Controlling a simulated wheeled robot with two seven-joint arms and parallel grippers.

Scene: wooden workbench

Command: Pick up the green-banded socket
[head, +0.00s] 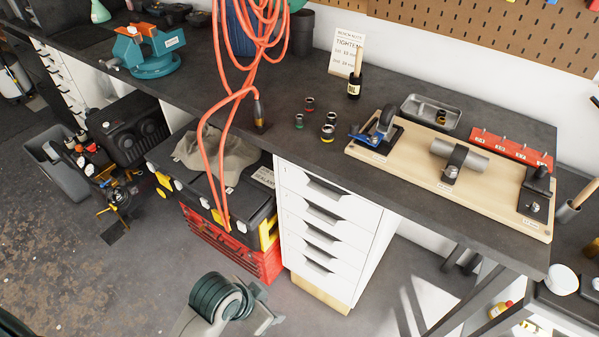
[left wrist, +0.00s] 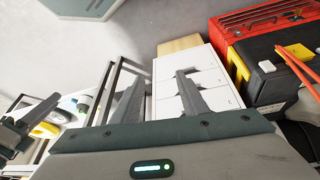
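The green-banded socket (head: 299,121) is a small dark socket on the bench top, left of the other loose sockets. My left gripper (head: 266,312) is low in front of the white drawers, well below the bench top and far from the socket. In the left wrist view its two fingers (left wrist: 152,98) are spread apart with nothing between them. The sockets do not show in the left wrist view.
Close by stand two red-banded sockets (head: 309,103) and a yellow-banded socket (head: 327,133). A red hose (head: 223,150) hangs over the bench edge to the left. A wooden board (head: 400,165) with clamped parts lies right, a grey tray (head: 431,113) behind it. Drawers (head: 318,225) are below.

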